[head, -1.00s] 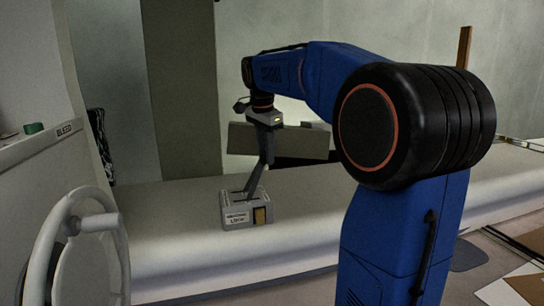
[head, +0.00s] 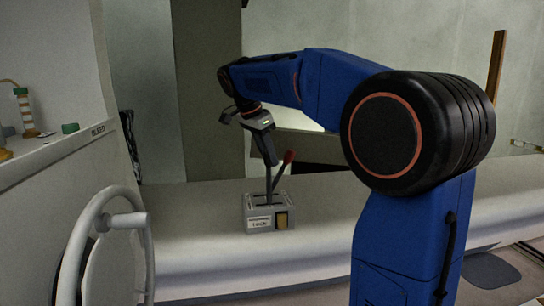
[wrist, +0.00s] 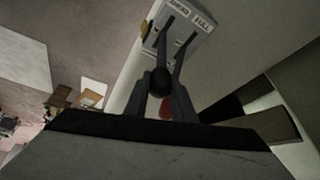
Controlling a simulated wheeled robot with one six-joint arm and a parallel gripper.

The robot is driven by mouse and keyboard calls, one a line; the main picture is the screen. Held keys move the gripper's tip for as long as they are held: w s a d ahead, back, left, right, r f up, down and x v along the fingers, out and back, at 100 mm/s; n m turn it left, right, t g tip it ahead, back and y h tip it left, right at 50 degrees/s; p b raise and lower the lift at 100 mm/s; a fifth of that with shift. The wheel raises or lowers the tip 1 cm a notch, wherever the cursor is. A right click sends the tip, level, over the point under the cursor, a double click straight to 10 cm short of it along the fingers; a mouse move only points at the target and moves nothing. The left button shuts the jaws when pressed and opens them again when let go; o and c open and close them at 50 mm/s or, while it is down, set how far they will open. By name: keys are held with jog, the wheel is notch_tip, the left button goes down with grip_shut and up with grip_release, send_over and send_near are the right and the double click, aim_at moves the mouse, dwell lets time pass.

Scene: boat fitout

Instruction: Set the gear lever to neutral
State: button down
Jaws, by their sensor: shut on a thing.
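The grey control box (head: 258,212) sits on the pale bench and carries two levers in slots. It also shows at the top of the wrist view (wrist: 190,20), with lettering that seems to read AHEAD and FULL. The lever with a black knob (wrist: 160,82) stands close to upright in the head view. My gripper (head: 271,162) is shut on this lever, its fingers (wrist: 160,92) on either side of the knob. The second lever has a red knob (head: 289,157) and leans right.
A white handwheel (head: 105,235) stands at the left front. A shelf at left holds a green cap (head: 70,128) and a striped post (head: 25,110). The bench (head: 195,225) is clear on both sides of the box.

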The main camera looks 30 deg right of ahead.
jog(key=shift+a, duration=0.1)
jog(key=c, duration=1.5)
grip_release()
jog(key=shift+f, duration=0.1)
jog(key=shift+r, duration=0.2)
jog(key=v, duration=1.7)
jog(key=shift+w+r, duration=0.1)
